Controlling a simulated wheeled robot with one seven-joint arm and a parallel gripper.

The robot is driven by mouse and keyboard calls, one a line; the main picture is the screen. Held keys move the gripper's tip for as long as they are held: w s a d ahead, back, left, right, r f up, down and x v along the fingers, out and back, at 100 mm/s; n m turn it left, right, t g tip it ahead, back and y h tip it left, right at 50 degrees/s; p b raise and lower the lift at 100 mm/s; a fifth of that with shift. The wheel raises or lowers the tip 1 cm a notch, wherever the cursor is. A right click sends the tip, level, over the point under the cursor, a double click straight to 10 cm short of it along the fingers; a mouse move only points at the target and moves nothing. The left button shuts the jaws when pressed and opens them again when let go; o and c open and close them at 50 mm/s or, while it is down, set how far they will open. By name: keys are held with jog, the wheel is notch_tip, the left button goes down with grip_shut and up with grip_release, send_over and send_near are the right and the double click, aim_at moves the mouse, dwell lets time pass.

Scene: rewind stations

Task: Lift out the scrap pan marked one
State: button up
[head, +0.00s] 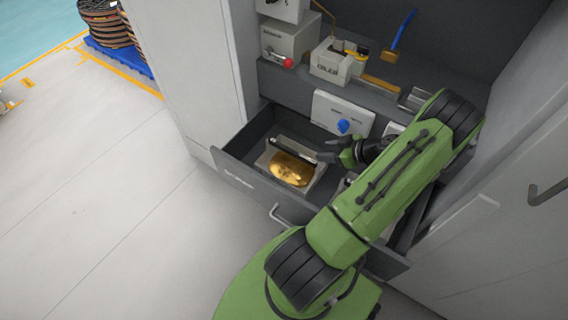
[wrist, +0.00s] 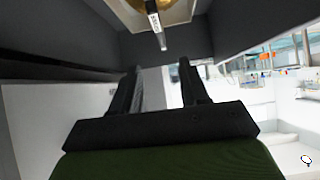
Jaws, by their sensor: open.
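A pale scrap pan (head: 263,160) with gold-coloured scrap (head: 291,169) in it sits in the open drawer. A dark bar with a pale edge (head: 296,151) runs along its back side. In the wrist view the pan (wrist: 178,14) shows at the top, cut off by the frame, with the bar (wrist: 155,22) bearing small lettering that I cannot read. My gripper (head: 330,150) is just right of the pan, above the drawer. In the wrist view my gripper (wrist: 160,75) has its two fingers apart with nothing between them. I cannot make out a number on the pan.
The grey drawer (head: 237,177) is pulled out, with a front handle (head: 278,216). My arm hides its right part. A white panel with a blue knob (head: 343,126) stands behind the drawer.

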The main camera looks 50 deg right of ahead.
jog(key=b, duration=0.3)
send_near(293, 150)
jog(key=x, duration=0.5)
jog(key=shift+s+f, duration=0.2)
jog(key=shift+f, duration=0.1)
jog(key=x, duration=0.5)
jog(key=shift+w+b, duration=0.3)
jog(key=shift+b, duration=0.05)
grip_shut()
jog(key=shift+r, duration=0.1)
